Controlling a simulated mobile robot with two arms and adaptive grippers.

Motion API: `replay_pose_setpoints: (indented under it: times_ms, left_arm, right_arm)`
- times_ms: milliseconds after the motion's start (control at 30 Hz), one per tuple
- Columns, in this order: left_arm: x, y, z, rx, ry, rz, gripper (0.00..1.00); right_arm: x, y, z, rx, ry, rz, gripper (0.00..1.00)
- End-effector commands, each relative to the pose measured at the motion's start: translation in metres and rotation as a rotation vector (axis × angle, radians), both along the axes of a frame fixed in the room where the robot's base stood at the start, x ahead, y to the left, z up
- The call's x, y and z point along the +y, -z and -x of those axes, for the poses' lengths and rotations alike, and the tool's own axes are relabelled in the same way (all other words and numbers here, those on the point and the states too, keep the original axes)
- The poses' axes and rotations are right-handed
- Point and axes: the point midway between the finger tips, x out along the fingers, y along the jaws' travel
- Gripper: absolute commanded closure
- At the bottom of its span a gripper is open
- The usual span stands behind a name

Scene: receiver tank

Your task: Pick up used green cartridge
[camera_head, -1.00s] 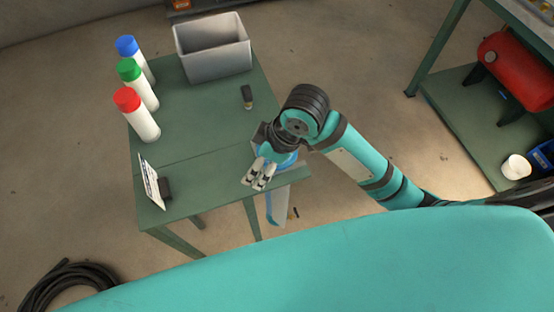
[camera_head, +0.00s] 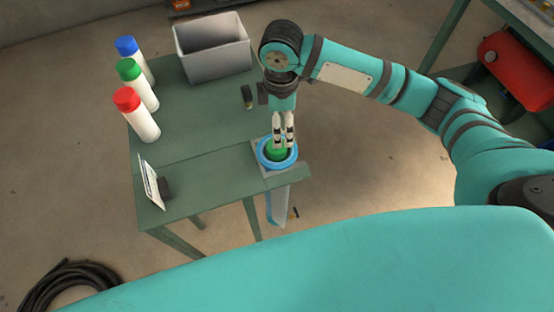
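A green cartridge top (camera_head: 276,151) shows inside a blue ring (camera_head: 262,158) at the front right corner of the green table. A translucent bluish housing (camera_head: 277,203) hangs below that corner, and the rest of the cartridge is hidden. My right gripper (camera_head: 284,143) points down with its fingertips at the green top, partly covering it. I cannot tell whether the fingers touch it or how far they are closed. A white cartridge with a green cap (camera_head: 138,84) stands at the table's left side. My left gripper is out of view.
White cartridges with a blue cap (camera_head: 135,58) and a red cap (camera_head: 137,115) flank the green-capped one. A grey bin (camera_head: 213,47) stands at the back. A small dark object (camera_head: 247,97) and a sign (camera_head: 151,183) are on the table (camera_head: 190,128).

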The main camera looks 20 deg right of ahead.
Motion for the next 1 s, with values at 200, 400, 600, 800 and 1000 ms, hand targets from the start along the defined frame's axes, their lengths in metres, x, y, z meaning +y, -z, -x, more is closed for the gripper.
replay_pose_setpoints:
  times_ms: [200,400,600,800,1000]
  left_arm:
    - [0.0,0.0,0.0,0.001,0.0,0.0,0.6]
    - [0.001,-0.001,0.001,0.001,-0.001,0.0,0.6]
    - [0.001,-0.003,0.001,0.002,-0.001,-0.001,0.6]
    - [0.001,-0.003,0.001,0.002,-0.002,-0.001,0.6]
    - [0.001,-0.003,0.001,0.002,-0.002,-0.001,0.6]
  right_arm:
    - [0.0,0.034,0.0,0.001,0.001,0.001,0.21]
    - [0.002,0.046,0.0,0.0,0.0,0.0,0.21]
    - [0.007,0.076,0.002,0.001,0.0,0.001,0.21]
    - [0.007,0.092,0.001,-0.002,0.0,-0.001,0.21]
    - [0.007,0.092,0.001,-0.003,-0.001,0.0,0.21]
